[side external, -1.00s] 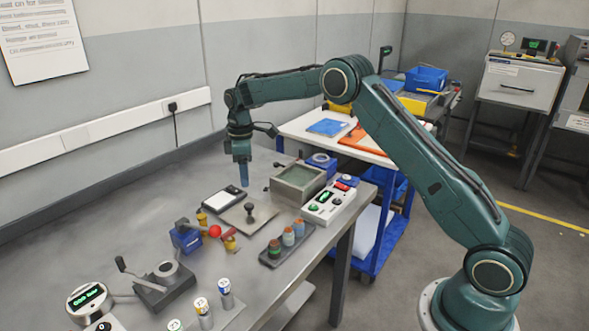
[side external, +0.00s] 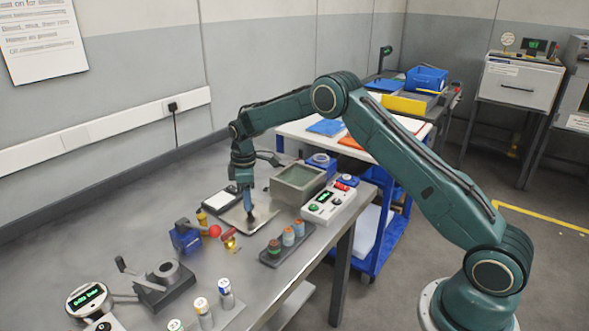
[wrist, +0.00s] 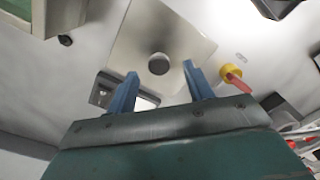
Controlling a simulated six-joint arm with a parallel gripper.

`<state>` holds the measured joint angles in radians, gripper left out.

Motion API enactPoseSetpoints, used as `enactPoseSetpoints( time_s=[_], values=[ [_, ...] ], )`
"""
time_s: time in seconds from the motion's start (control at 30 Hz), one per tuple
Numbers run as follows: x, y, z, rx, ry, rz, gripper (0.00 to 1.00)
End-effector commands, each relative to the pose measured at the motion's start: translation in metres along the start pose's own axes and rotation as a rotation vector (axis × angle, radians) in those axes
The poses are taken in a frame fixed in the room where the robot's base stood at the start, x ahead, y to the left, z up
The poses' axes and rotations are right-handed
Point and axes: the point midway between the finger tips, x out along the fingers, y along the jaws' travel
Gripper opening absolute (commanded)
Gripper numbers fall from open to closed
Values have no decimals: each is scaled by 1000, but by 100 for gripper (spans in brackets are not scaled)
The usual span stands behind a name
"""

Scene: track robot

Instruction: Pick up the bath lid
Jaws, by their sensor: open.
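The bath lid (side external: 264,214) is a flat pale metal plate with a dark round knob, lying on the bench left of the open bath (side external: 298,183). My gripper (side external: 249,210) points down over the lid, its blue fingertips at the knob, which they mostly hide in the side view. In the wrist view the lid (wrist: 150,30) shows its knob (wrist: 158,64) between and slightly ahead of the two spread fingers of my gripper (wrist: 157,76). The fingers are apart and I see no contact with the knob.
A control box (side external: 329,203) stands by the bath. A rack of small bottles (side external: 284,244) lies in front of the lid. A white-topped scale (side external: 221,198) sits behind.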

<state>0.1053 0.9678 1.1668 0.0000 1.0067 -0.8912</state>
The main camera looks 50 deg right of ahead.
Motion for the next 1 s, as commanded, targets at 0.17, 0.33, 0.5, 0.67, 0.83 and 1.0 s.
enactPoseSetpoints(
  time_s=[0.17,0.33,0.5,0.67,0.83,1.0],
  values=[
    [22,0,2,0,-2,-2,52],
    [36,1,2,0,-2,-1,52],
    [38,1,2,0,-1,0,52],
    [38,1,2,0,-1,0,52],
    [37,1,2,0,-1,0,52],
    [37,1,2,0,-1,0,28]
  ],
)
